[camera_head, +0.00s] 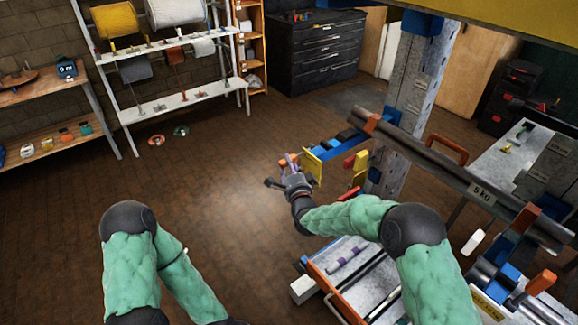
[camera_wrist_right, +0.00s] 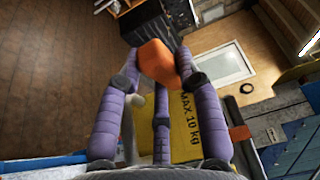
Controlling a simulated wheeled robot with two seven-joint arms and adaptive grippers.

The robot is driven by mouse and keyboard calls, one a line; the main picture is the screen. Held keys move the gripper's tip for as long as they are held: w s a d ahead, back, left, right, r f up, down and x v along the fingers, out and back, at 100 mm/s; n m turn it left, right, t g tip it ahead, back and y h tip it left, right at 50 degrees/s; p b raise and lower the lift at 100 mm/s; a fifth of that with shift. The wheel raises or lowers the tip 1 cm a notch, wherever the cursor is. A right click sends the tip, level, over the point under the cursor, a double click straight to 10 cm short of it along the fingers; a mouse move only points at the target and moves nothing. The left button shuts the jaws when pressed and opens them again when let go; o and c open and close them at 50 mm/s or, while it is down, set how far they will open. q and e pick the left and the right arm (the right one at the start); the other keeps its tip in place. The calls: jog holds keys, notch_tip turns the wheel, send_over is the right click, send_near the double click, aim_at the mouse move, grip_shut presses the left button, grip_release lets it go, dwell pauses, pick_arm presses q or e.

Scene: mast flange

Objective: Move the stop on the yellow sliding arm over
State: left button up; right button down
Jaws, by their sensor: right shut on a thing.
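My right gripper (camera_head: 290,178) is at the near left end of the blue and yellow arm that sticks out from the grey mast. In the right wrist view, its purple fingers (camera_wrist_right: 157,62) are shut around an orange block (camera_wrist_right: 157,61), most likely the stop's handle. Behind the fingers is a yellow plate (camera_wrist_right: 185,125) marked "MAX. 10 KG"; it also shows in the head view (camera_head: 312,165), just right of the gripper. The gripper hides how the orange block joins the arm. My left arm comes in at the lower left, but its gripper is out of the picture.
The grey mast (camera_head: 405,95) stands right of the gripper. A long dark bar (camera_head: 430,155) with a "5 kg" label crosses in front of it. A tray with a purple-banded rod (camera_head: 348,259) lies below my right arm.

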jog(key=w+d+r+m+g+y, duration=0.1)
jog(key=w+d+r+m+g, duration=0.2)
jog(key=r+m, duration=0.3)
jog(key=w+d+r+m+g+y, duration=0.2)
jog(key=w+d+r+m+g, duration=0.1)
jog(key=m, duration=0.5)
jog(key=shift+d+r+g, duration=0.5)
jog(key=shift+d+r, duration=0.6)
jog(key=shift+r, duration=0.5)
jog(key=shift+m, duration=0.3)
